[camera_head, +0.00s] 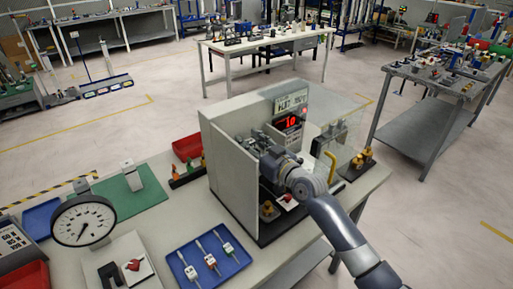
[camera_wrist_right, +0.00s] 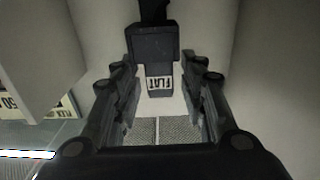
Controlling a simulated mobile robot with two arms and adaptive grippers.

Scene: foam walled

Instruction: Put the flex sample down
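My right gripper (camera_head: 258,143) reaches into a pale-walled box (camera_head: 232,177) on the near bench. In the right wrist view its two fingers (camera_wrist_right: 160,88) stand apart, with visible space between them. A dark block (camera_wrist_right: 152,43) is ahead of the fingertips; a small label reading FLAT (camera_wrist_right: 160,83) shows between the fingers. I see no sample clearly gripped. I cannot identify the flex sample. Several tagged sticks (camera_head: 210,262) lie in a blue tray (camera_head: 182,277) in front of the box. My left gripper is not in view.
The box has a red display (camera_head: 291,122) and a clear panel (camera_head: 347,125). A round dial gauge (camera_head: 83,221), a green mat (camera_head: 150,203) and a red bin (camera_head: 186,147) stand left of it. Little bench top is free near the box.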

